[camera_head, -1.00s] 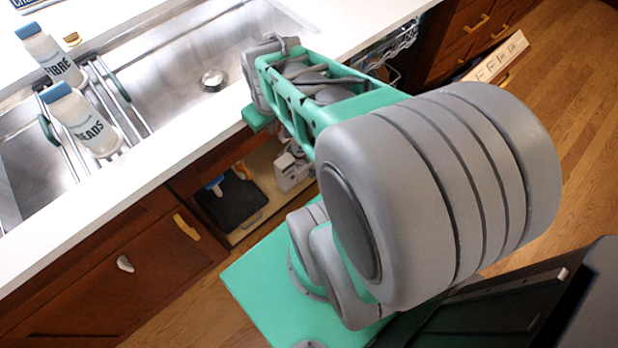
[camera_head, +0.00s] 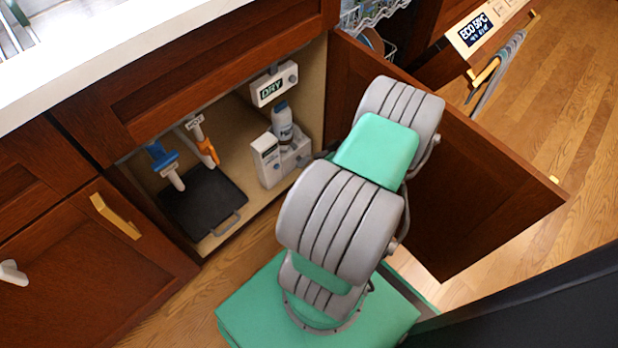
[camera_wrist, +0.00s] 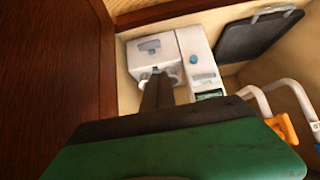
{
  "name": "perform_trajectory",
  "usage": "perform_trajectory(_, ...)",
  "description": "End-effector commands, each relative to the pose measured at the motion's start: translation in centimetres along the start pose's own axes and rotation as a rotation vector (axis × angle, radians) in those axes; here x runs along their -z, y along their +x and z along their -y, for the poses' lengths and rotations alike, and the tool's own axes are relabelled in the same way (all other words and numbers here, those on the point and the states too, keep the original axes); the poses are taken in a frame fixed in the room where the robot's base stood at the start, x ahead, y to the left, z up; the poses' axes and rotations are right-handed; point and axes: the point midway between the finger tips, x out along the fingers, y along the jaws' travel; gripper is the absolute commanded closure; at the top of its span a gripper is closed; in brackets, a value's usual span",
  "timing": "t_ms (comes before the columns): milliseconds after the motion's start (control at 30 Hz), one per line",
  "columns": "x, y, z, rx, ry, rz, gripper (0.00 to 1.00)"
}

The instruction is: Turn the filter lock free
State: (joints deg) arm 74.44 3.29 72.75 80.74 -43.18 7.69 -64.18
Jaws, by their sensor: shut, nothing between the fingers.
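The open under-sink cabinet holds a white unit (camera_head: 268,160) with a white bottle (camera_head: 283,128) in it. In the wrist view, a white housing (camera_wrist: 145,50) with a grey window stands beside a white block (camera_wrist: 198,50) with a blue round spot. I cannot tell which part is the filter lock. My gripper (camera_wrist: 160,78) is shut and empty. Its dark fingers overlap the lower part of the housing in the picture; I cannot tell whether they touch it. In the head view my arm hides my gripper.
A white box (camera_head: 275,84) reading DRY hangs at the cabinet's upper right. A black tray (camera_head: 205,203) lies on its floor, near blue (camera_head: 160,157) and orange (camera_head: 206,150) fittings. The open door (camera_head: 455,175) stands right of my arm.

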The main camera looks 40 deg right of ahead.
Motion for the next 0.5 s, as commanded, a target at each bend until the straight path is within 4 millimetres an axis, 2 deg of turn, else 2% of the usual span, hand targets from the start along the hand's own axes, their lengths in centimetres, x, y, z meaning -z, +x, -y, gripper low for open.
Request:
perform_trajectory(33, -0.6, 0.5, -0.2, -0.005, 0.002, -0.011, 1.00)
perform_trajectory(167, -0.5, 1.4, -0.3, -0.006, -0.001, -0.017, 1.00)
perform_trajectory(500, -0.7, 8.7, -0.2, -0.003, -0.001, -0.015, 1.00)
